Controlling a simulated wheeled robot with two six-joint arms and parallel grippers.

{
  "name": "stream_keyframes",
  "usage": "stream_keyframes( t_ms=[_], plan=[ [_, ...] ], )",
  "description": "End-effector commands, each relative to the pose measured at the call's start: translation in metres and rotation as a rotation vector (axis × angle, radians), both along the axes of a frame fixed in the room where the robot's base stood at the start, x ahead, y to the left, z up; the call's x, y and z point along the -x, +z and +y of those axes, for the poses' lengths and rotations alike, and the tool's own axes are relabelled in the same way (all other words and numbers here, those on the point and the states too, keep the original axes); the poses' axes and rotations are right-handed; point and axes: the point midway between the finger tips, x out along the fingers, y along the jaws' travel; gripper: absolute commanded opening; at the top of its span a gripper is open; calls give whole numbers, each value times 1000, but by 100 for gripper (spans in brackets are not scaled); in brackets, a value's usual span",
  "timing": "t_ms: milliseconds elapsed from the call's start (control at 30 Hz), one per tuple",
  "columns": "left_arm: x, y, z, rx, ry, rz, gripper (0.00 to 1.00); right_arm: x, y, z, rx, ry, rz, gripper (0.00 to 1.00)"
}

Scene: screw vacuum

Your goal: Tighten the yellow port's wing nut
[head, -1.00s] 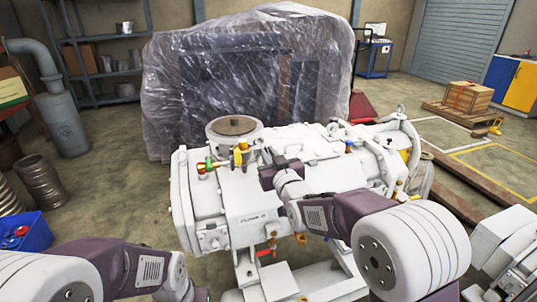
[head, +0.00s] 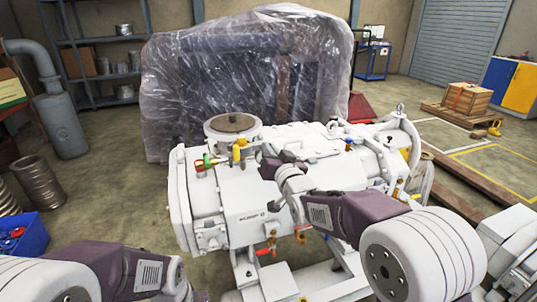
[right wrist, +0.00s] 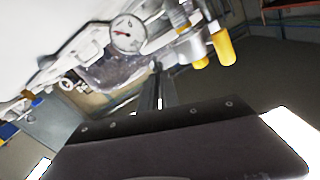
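The yellow port (head: 240,149) is a small yellow fitting on top of the white pump (head: 200,215), just in front of its round flange. Its wing nut is too small to make out in the head view. My right gripper (head: 269,167) is just right of the yellow port, with a small gap visible between them; its finger opening cannot be told. The right wrist view shows two yellow cylindrical parts (right wrist: 224,47) beside a dial gauge (right wrist: 127,34), above the dark gripper body. My left gripper (head: 200,295) is cut off at the bottom edge, away from the pump.
Red and green fittings (head: 203,164) sit left of the yellow port. The round flange (head: 233,124) rises behind it. A plastic-wrapped machine (head: 245,75) stands behind the pump. A blue bin (head: 22,236) is at the left, with open floor between it and the pump.

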Motion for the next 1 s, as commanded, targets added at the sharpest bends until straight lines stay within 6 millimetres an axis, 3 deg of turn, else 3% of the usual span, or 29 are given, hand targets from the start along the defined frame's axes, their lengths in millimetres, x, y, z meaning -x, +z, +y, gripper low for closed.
stream_keyframes(
  t_ms=[400, 1000],
  plan=[
    [0, -22, 0, 0, 0, 0, 49, -1, -5, -4, -372, 1, 122, 0],
    [0, -39, 0, 0, 0, 0, 49, -3, -11, -8, -914, 0, 301, 0]
  ],
)
